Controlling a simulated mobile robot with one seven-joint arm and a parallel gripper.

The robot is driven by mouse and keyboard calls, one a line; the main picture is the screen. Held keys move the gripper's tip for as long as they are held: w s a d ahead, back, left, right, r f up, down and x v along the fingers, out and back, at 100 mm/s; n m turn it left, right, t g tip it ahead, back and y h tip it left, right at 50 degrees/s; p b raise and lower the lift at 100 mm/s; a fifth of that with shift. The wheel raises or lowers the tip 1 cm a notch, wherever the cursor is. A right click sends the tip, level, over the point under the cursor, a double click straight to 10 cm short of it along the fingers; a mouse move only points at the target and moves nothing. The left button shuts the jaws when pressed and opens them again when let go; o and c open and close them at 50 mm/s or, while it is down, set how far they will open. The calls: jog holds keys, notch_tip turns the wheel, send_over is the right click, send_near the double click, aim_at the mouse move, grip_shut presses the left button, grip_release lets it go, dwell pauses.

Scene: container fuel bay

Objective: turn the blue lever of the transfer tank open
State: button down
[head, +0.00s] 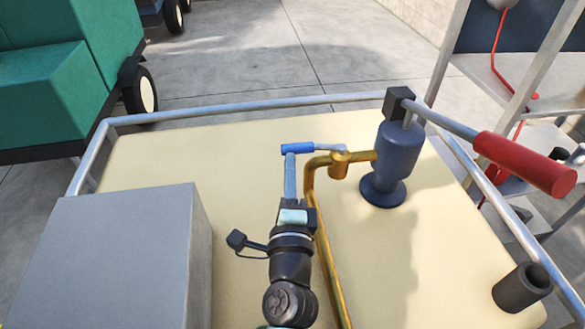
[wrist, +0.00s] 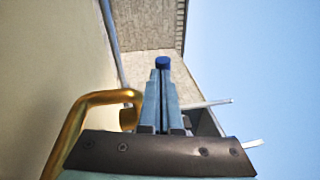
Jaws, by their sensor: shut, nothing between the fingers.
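The blue lever (head: 298,149) is a short blue sleeve on a grey stem. It points left from the brass valve (head: 340,164) on the brass pipe, roughly in line with the pipe's upper stretch. My gripper (head: 290,157) has light-blue fingers that are shut and empty. The fingertips are at the near side of the blue sleeve, close to its left end; I cannot tell whether they touch. In the wrist view the blue end of the lever (wrist: 162,62) shows just beyond the shut fingertips (wrist: 161,73).
The brass pipe (head: 322,250) runs close to the right of my arm. A dark blue hand pump (head: 400,152) with a red handle (head: 522,163) stands right. A grey box (head: 120,262) fills the near left. A metal rail (head: 230,107) borders the cream tank top (head: 200,150).

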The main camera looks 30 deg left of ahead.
jog(key=shift+a+r, duration=0.15)
jog(key=shift+a, duration=0.1)
dwell(0.3)
jog(key=b+v, duration=0.4)
jog(key=v, duration=0.9)
jog(key=shift+d, duration=0.2)
